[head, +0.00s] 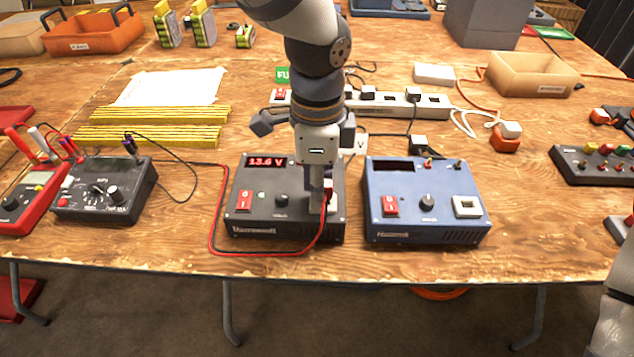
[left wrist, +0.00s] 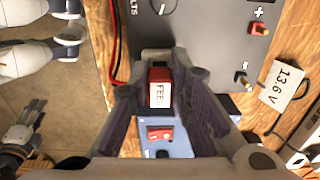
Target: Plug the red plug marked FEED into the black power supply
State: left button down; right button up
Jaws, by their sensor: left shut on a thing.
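The black power supply (head: 262,216) stands at the table's front middle, its display reading 13.6 V. My left gripper (head: 322,190) points down over its right front part. It is shut on the red plug (left wrist: 160,87), whose white FEED label shows between the fingers in the left wrist view. A bit of red shows beside the fingers in the head view. The fingers hide the socket, so I cannot tell whether the plug is seated. A red lead curves around the supply's front and left side. My right gripper (left wrist: 18,140) seems to show at the left wrist view's lower left, its jaws unclear.
A blue power supply (head: 415,222) stands close on the right, its display dark. A dark control unit (head: 105,190) and a red meter (head: 28,195) are at left. Yellow-black strips (head: 150,125) and a white power strip (head: 400,104) lie behind. The table's front edge is close.

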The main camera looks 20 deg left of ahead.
dwell(0.4)
jog(key=shift+w+r, duration=0.15)
jog(key=shift+w, duration=0.05)
jog(key=shift+w+r, duration=0.1)
dwell(0.4)
pick_arm(q)
jog(key=shift+p, duration=0.3)
pick_arm(e)
jog(key=shift+w+r, duration=0.1)
pick_arm(q)
jog(key=shift+f, duration=0.5)
dwell(0.3)
pick_arm(e)
jog(key=shift+w+r+t, duration=0.15)
jog(key=shift+w+t, duration=0.05)
jog(key=shift+t, duration=0.1)
dwell(0.7)
pick_arm(q)
jog(key=c, duration=1.4)
grip_release()
